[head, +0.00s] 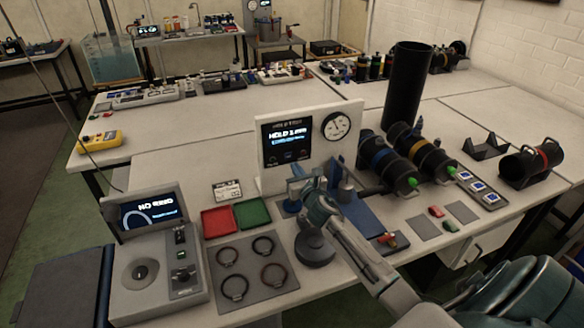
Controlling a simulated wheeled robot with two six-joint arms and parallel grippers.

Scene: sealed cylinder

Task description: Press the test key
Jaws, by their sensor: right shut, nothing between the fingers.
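The hold test panel (312,145) is a pale upright box at the middle of the bench. It has a lit screen reading a HOLD line, small dark controls under the screen, and a round dial gauge (336,126). I cannot tell which control is the test key. My right gripper (300,186) is shut and empty in front of the panel's lower part. The arm and wrist partly hide what lies below it, and I cannot tell whether it touches anything. My left gripper is not in view.
A ring checker (152,262) with a "NO RING" screen stands at front left. Beside it are a ring mat (250,282), a red tray (218,222) and a green tray (252,212). Cylinders with blue (384,160) and yellow (428,155) bands lie right of the panel, near a tall black tube (407,88).

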